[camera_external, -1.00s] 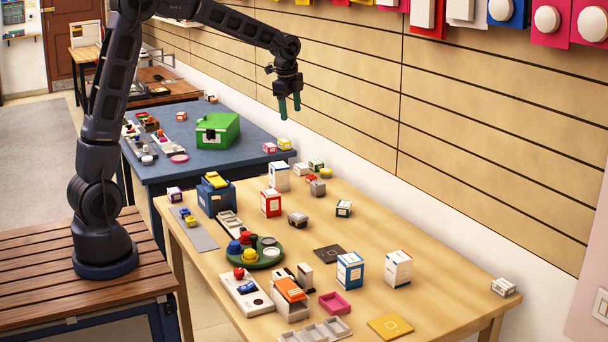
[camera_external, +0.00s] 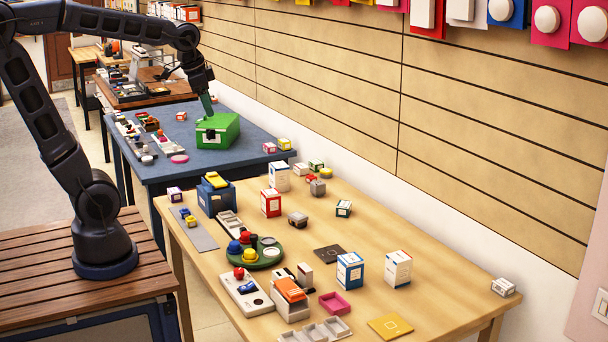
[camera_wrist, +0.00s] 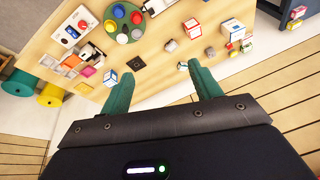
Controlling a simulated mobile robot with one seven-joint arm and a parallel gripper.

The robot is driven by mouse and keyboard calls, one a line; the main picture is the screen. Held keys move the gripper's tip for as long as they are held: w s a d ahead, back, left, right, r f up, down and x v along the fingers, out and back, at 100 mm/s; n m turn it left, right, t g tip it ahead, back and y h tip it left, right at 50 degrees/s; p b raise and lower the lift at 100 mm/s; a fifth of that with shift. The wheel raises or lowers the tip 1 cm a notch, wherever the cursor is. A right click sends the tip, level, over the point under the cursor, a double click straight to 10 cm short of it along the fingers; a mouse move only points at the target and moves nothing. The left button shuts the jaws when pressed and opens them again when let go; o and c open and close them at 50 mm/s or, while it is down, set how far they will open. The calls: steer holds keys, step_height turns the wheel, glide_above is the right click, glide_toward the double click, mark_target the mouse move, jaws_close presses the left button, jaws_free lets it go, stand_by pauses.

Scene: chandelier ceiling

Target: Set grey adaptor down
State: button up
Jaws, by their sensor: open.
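The other grey block (camera_external: 317,187) is further back, near the wall, and also shows in the wrist view (camera_wrist: 210,52). I cannot tell which one is the grey adaptor. My gripper (camera_external: 207,104) has green fingers. It appears at the green box on the blue table, away from both grey blocks; contact is unclear. In the wrist view the fingers (camera_wrist: 161,92) are apart with nothing between them.
The green box (camera_external: 217,131) stands on the blue table (camera_external: 185,171). The wooden table (camera_external: 405,232) holds a round green tray (camera_external: 264,262), a red-and-white box (camera_external: 270,203), a blue-and-white box (camera_external: 350,271) and a yellow tile (camera_external: 390,326). The slatted wall (camera_external: 480,130) runs behind both tables.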

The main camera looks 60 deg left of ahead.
steer(key=s+d+f+n, duration=0.1)
steer(key=s+f+n, duration=0.2)
steer(key=s, duration=0.8)
steer(key=shift+s+d+f+t+h, duration=0.25)
steer(key=shift+f+t+h, duration=0.05)
steer(key=shift+f+t, duration=0.15)
steer(key=o, duration=0.6)
steer(key=shift+w+r, duration=0.1)
steer(key=shift+w, duration=0.05)
steer(key=shift+o, duration=1.1)
steer(key=w+a+r+g, duration=0.1)
steer(key=w+a+r, duration=0.1)
steer(key=w, duration=0.6)
steer(key=shift+w, duration=0.15)
steer(key=w+a+f+g, duration=0.1)
steer(key=w+a+f, duration=0.25)
steer(key=w, duration=0.55)
steer(key=w+a+f+g, duration=0.1)
steer(key=w+a+f, duration=0.3)
steer(key=w, duration=0.6)
steer(key=w+a+f+g, duration=0.25)
steer(key=w+a, duration=0.25)
steer(key=w, duration=0.4)
step_height(320, 180, down, 10)
steer(key=shift+t, duration=0.4)
steer(key=shift+r, duration=0.1)
